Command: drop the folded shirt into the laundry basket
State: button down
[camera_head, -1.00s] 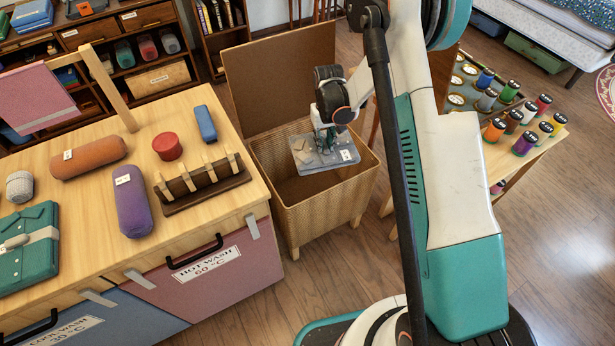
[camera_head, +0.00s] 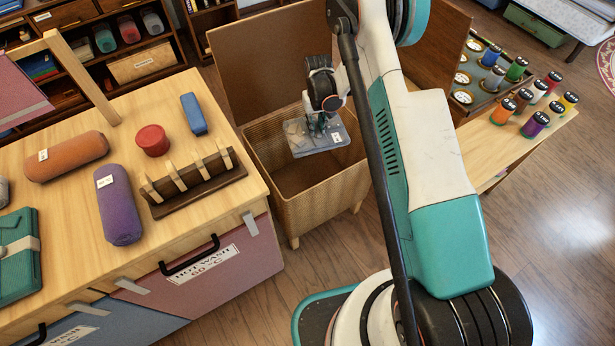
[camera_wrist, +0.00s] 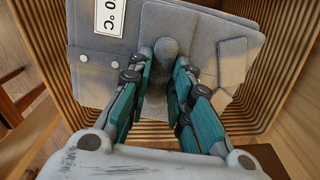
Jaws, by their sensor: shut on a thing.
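The folded shirt (camera_head: 316,139) is a flat grey bundle with a white label. It hangs over the open mouth of the laundry basket (camera_head: 330,195), a woven tan box with its lid standing up behind. My gripper (camera_head: 318,124) is above the shirt and shut on it. In the wrist view my gripper (camera_wrist: 163,85) has its teal fingers closed about a rounded grey knob on the shirt (camera_wrist: 195,40). The ribbed inner wall of the basket (camera_wrist: 290,65) surrounds the shirt there. The basket's floor is mostly hidden in the wrist view.
A wooden counter (camera_head: 75,230) stands left of the basket, holding a purple roll (camera_head: 119,205), an orange roll (camera_head: 67,157) and a wooden rack (camera_head: 195,183). A side table with several small jars (camera_head: 535,124) stands at right. Wooden floor is clear in front.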

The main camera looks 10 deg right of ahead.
jog(key=shift+f, duration=0.85)
jog(key=c, duration=1.4)
grip_release()
jog(key=shift+o, duration=0.2)
jog(key=shift+r, duration=0.1)
notch_tip(320, 180, up, 12)
